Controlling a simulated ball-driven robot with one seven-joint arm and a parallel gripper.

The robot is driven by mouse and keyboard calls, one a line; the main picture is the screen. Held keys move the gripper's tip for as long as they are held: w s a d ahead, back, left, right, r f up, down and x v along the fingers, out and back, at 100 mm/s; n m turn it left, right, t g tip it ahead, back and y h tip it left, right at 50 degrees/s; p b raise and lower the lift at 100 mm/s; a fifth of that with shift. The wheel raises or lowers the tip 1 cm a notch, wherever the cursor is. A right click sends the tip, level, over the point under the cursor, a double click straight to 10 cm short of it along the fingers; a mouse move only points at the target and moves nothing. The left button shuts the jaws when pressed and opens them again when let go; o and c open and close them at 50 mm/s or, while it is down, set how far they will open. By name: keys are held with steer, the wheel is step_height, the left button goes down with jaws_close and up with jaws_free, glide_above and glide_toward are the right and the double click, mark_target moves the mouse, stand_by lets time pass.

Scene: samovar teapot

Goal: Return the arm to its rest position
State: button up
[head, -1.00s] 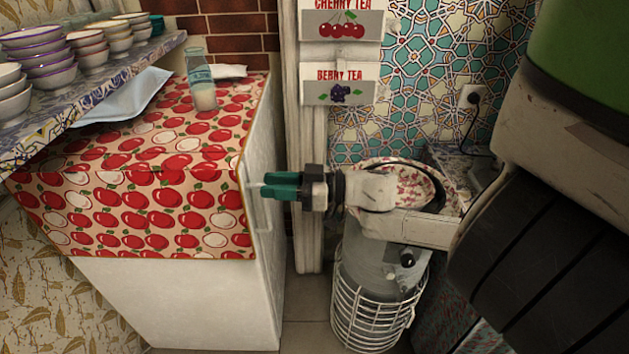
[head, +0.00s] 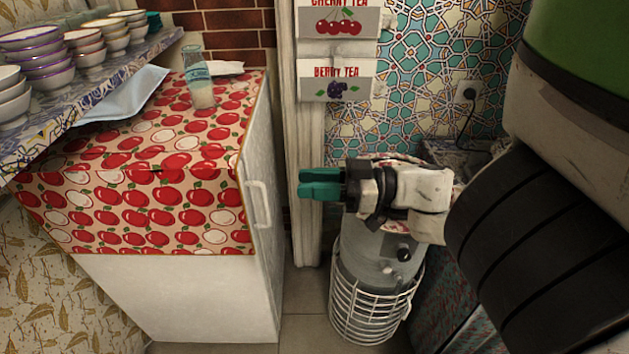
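My gripper (head: 302,184) has teal fingers that point left, with a dark wrist behind them. It is in mid-picture, in front of the white door frame and right of the white fridge. The two fingers lie close together in the picture, and any gap between them is too small to make out. Nothing shows held in them. My pale arm is folded back to the right, close to my body.
The fridge (head: 190,300) has an apple-print cloth (head: 150,215), a glass (head: 202,88) and a handle (head: 259,204). A shelf of bowls (head: 120,85) is at left. A metal cylinder in a wire cage (head: 372,305) stands below my arm. Floor (head: 305,310) between them is clear.

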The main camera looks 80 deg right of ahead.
stand_by(0.4)
step_height(320, 180, down, 19)
steer(key=w+m+g+h+p, duration=0.2)
steer(key=m+g+h, duration=0.5)
steer(key=g+h, duration=0.1)
steer(key=s+a+f+n+g+y, duration=0.1)
steer(key=a+f+n+g+y, duration=0.1)
steer(key=a, duration=0.7)
steer(key=a+f+n+g+y, duration=0.2)
steer(key=a+g, duration=0.4)
steer(key=a, duration=0.3)
step_height(320, 180, down, 2)
steer(key=shift+s+a+f+n+g+y+p, duration=0.3)
steer(key=shift+s+n+g+y, duration=0.1)
steer(key=shift+y, duration=0.1)
